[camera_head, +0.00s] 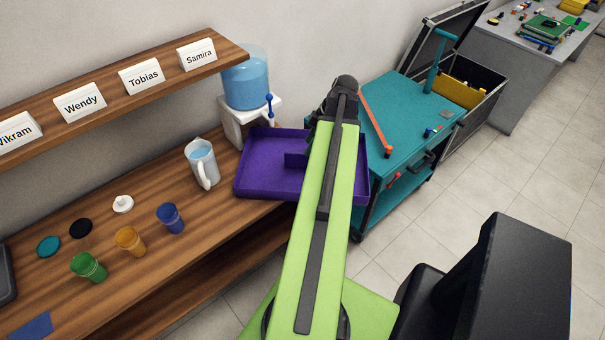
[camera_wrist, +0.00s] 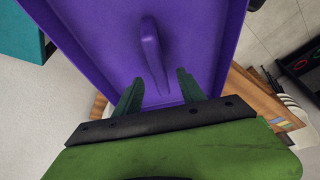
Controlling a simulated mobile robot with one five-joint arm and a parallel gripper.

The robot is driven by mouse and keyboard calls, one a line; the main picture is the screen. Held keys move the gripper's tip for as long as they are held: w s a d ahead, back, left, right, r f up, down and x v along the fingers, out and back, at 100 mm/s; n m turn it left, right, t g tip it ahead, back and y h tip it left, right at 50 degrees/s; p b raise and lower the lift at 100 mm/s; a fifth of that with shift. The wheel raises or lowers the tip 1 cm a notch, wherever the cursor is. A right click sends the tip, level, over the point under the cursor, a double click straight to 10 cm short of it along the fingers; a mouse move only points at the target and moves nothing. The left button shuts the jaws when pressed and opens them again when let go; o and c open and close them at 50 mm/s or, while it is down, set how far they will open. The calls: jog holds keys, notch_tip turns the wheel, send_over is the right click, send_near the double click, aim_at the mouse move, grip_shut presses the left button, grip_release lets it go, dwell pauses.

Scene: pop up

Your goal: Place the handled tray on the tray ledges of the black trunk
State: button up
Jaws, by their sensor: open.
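The handled tray is purple (camera_head: 262,182) with a low rim. It lies at the right end of the wooden bench, partly hidden behind my arm. In the wrist view the tray (camera_wrist: 205,60) fills the upper middle, with its upright purple handle (camera_wrist: 152,55) at the centre. My gripper (camera_wrist: 159,88) is open, its two dark green fingers either side of the handle's near end. I cannot tell whether they touch it. In the head view the fingertips are hidden by my arm. The black trunk (camera_head: 474,118) stands open at the back right, with yellow contents inside. Its ledges are not clear.
A teal cart (camera_head: 400,110) with an orange bar and small items stands between the tray and the trunk. A water dispenser (camera_head: 246,90) and pitcher (camera_head: 203,163) are beside the tray. Cups stand on the bench (camera_head: 60,285). A black box-like object (camera_head: 515,270) is at lower right. Tiled floor is open at right.

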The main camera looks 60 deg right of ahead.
aim_at(301, 161)
jog(key=b+x, duration=0.2)
jog(key=x, duration=0.2)
jog(key=shift+f+b, duration=0.35)
jog(key=shift+b, duration=0.05)
jog(key=shift+w+f, duration=0.1)
jog(key=shift+f, duration=0.05)
jog(key=b+x, duration=0.5)
jog(key=shift+s+d+f, duration=0.15)
jog(key=shift+s+f, duration=0.05)
jog(key=shift+r, duration=0.2)
grip_shut()
dwell(0.4)
